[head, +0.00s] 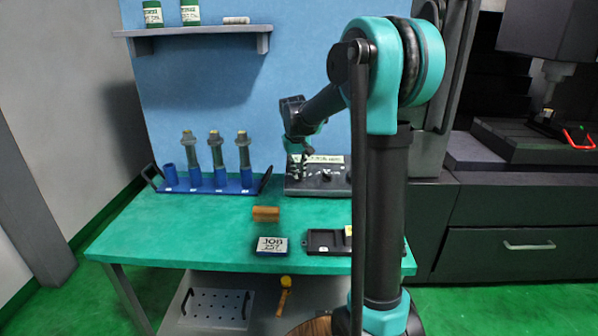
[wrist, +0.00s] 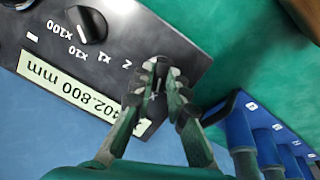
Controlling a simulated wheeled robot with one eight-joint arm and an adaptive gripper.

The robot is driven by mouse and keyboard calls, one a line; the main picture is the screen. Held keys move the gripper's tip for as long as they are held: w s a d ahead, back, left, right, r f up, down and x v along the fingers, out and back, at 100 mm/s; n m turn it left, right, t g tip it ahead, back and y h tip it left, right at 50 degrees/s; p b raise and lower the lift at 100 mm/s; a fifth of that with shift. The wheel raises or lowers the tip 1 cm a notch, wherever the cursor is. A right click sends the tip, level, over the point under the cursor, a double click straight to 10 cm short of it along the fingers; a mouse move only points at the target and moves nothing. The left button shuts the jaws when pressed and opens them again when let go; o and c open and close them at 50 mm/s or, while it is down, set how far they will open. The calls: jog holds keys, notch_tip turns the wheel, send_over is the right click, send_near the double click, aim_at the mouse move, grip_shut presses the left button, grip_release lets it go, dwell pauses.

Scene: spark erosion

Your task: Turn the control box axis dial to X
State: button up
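The control box (head: 294,184) stands at the back of the green bench, under my gripper (head: 303,152) in the head view. In the wrist view the dark control box panel (wrist: 137,43) appears upside down. Its axis dial (wrist: 161,66) is partly hidden by my gripper (wrist: 164,82). My gripper's fingers are apart, with tips around the axis dial. I cannot tell whether they touch it. The multiplier dial (wrist: 87,25) has x1, x10 and x100 marks.
A blue rack (head: 232,187) with several upright tool holders stands left of the box; its edge (wrist: 240,130) is close to my gripper in the wrist view. A brown block (head: 266,213), a JOB card block (head: 271,246) and a black tray (head: 322,241) lie in front. The bench's left front is clear.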

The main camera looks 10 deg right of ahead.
jog(key=o, duration=0.4)
jog(key=shift+c, duration=0.2)
jog(key=v, duration=1.2)
